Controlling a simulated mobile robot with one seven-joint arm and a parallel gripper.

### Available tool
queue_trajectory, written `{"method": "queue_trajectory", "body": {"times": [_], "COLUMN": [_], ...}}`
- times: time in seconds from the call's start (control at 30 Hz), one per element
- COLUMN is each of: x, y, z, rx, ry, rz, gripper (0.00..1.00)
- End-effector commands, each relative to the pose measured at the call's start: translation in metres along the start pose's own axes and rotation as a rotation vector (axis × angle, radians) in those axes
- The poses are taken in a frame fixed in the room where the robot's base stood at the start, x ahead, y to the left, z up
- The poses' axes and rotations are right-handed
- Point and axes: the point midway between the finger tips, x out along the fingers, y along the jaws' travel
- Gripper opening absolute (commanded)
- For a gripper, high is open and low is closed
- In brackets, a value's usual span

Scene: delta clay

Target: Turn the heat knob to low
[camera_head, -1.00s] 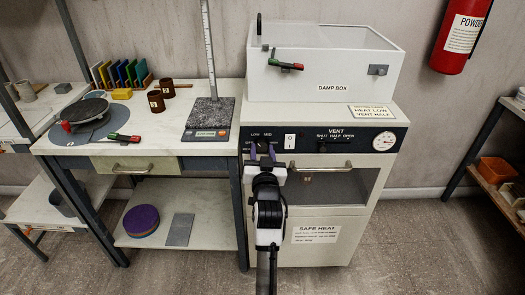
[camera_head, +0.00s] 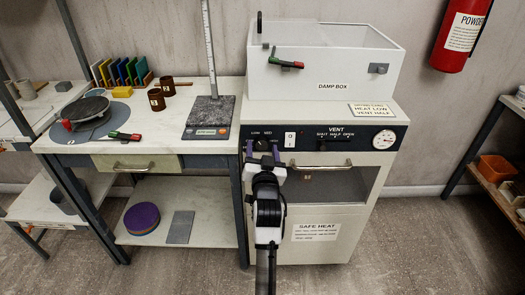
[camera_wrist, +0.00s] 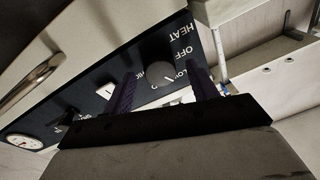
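The heat knob (camera_head: 262,144) is a dark round knob on the black control panel, under the LOW and MED labels. In the wrist view the knob (camera_wrist: 157,76) shows between my two purple fingers, near the words HEAT, OFF and LOW. My gripper (camera_head: 262,154) is open in front of the panel, one finger to each side of the knob. A gap shows between knob and fingers in the wrist view (camera_wrist: 160,72); I cannot tell how deep the fingers reach. The knob's exact pointer setting is too small to read.
A white switch (camera_head: 290,140) sits right of the knob, then the vent control (camera_head: 322,145) and a round dial (camera_head: 383,140). The damp box (camera_head: 325,70) stands above. A workbench (camera_head: 165,140) with a scale stands close on the left.

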Motion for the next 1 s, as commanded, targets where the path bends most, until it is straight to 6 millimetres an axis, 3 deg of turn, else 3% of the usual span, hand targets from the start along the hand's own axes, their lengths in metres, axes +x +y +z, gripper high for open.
{"method": "queue_trajectory", "body": {"times": [0.37, 0.8, 1.0], "x": [-0.01, -0.102, -0.129], "y": [0.001, 0.001, 0.001], "z": [0.001, 0.003, 0.002], "rx": [0.0, -0.001, 0.0], "ry": [0.001, -0.001, 0.0], "rz": [0.0, 0.001, 0.001], "gripper": [0.58, 0.58, 0.58]}}
